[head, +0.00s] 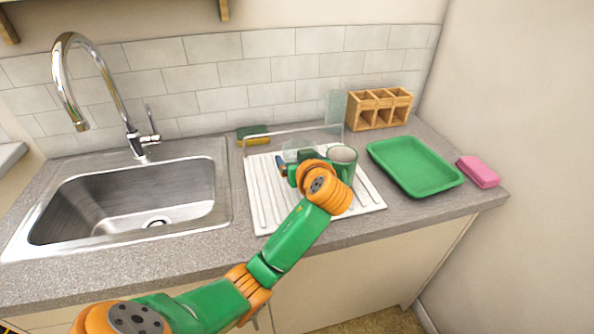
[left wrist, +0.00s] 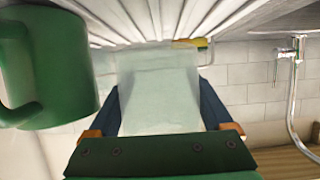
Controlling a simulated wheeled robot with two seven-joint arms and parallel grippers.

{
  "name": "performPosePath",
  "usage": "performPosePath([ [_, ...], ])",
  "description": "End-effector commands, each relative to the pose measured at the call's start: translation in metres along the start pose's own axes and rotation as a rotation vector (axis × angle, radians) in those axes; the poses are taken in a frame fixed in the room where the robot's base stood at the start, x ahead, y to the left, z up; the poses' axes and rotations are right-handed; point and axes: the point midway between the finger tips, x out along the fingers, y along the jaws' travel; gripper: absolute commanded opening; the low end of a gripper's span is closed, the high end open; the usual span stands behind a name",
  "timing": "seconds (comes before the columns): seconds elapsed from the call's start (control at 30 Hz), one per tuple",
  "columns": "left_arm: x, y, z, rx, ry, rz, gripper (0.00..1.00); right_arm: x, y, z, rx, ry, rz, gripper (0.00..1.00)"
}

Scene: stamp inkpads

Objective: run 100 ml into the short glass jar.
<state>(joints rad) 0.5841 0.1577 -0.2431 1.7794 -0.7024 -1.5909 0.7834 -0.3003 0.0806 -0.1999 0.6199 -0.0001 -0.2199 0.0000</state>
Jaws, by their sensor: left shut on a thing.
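The short glass jar (head: 297,149) is clear and sits over the white drying rack, partly hidden behind my left gripper (head: 288,166). In the left wrist view the jar (left wrist: 158,90) fills the space between the two blue fingers of the gripper (left wrist: 162,100), which are shut on it. I cannot tell whether the jar touches the rack. The chrome tap (head: 88,85) arches over the steel sink (head: 190,195) at the left; no running water shows. My right gripper is not in view.
A green mug (head: 343,158) stands close to the right of my left gripper. The ribbed drying rack (head: 262,200) lies underneath. A tall clear glass (head: 335,106), wooden caddy (head: 379,110), green tray (head: 412,168), pink sponge (head: 478,171) and green-yellow sponge (head: 252,135) are around it.

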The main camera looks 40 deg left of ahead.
Motion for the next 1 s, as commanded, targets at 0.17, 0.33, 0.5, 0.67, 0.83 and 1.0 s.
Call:
performPosePath([
  [0.17, -0.058, -0.007, -0.032, -0.007, 0.002, 0.011, 0.06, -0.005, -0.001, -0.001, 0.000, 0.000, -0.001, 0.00],
  [0.33, -0.115, -0.020, -0.034, -0.005, -0.003, 0.011, 0.06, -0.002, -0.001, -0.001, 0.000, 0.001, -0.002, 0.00],
  [0.5, -0.149, -0.027, -0.035, 0.000, -0.004, 0.008, 0.06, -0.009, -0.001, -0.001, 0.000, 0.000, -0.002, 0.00],
  [0.67, -0.158, -0.031, -0.035, 0.000, -0.003, 0.002, 0.06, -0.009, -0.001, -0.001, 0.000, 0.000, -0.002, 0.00],
  [0.83, -0.158, -0.031, -0.035, 0.001, -0.002, 0.001, 0.06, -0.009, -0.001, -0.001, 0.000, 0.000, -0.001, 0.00],
  [1.0, -0.157, -0.031, -0.035, 0.001, -0.001, 0.001, 0.06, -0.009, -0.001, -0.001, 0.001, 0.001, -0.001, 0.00],
])
